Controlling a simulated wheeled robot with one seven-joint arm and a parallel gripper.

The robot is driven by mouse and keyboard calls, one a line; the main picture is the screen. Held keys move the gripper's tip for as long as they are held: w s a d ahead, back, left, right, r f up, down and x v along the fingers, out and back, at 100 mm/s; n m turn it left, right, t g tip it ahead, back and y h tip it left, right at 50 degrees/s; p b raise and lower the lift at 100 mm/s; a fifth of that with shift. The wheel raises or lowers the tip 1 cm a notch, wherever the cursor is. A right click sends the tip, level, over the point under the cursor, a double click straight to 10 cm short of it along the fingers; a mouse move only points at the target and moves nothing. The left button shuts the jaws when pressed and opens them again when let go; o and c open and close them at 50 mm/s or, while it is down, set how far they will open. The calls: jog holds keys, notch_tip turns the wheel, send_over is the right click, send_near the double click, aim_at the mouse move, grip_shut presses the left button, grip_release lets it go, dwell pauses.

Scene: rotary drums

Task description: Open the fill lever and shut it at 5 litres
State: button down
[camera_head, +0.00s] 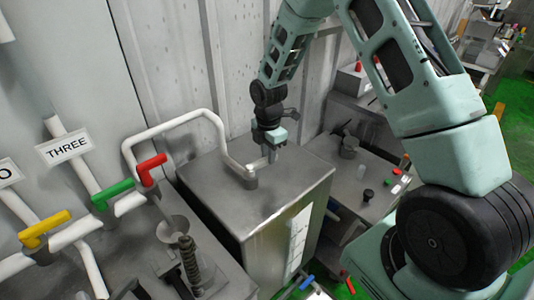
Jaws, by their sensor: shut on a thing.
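A grey metal tank (285,190) stands in the middle, with a white pipe (205,115) entering its top. A pale upright gauge strip with marks (298,240) is on its front face; the level is too small to read. My gripper (272,153) points down at the tank's top, just right of the pipe's end. It is shut on a small grey part there, mostly hidden by the gripper; I cannot tell if this is the fill lever. A red lever (152,169), a green lever (113,195) and a yellow lever (45,229) sit on white pipes at left, apart from my gripper.
A "THREE" sign (64,147) hangs above the left pipes. A funnel (172,228) and a spring post (189,262) stand in front. Blue (307,282) and red (346,280) handles show low down. A panel with buttons (370,185) is right of the tank. A corrugated wall stands behind.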

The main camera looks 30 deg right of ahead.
jog(key=s+m, duration=0.1)
jog(key=m, duration=0.1)
jog(key=s+m+b, duration=0.1)
jog(key=m, duration=0.1)
jog(key=shift+s+a, duration=0.1)
jog(key=shift+s, duration=0.15)
jog(key=m, duration=0.1)
jog(key=s+m+b, duration=0.1)
jog(key=m, duration=0.1)
jog(key=shift+s+a, duration=0.25)
jog(key=shift+a, duration=0.1)
jog(key=m, duration=0.1)
jog(key=s+a+m, duration=0.1)
jog(key=shift+s+m+b, duration=0.1)
jog(key=shift+m+b, duration=0.2)
jog(key=shift+b, duration=0.05)
jog(key=a+m, duration=0.1)
jog(key=s+m, duration=0.1)
jog(key=m, duration=0.1)
jog(key=shift+s+a+m+b, duration=0.15)
jog(key=shift+a+m+b, duration=0.15)
jog(key=shift+a, duration=0.05)
jog(key=shift+s+a+r+m, duration=0.15)
jog(key=shift+a+m, duration=0.3)
jog(key=shift+m, duration=0.45)
jog(key=shift+s+a+f+m, duration=0.15)
jog(key=shift+a+m, duration=0.3)
jog(key=shift+m, duration=0.45)
jog(key=shift+r, duration=0.1)
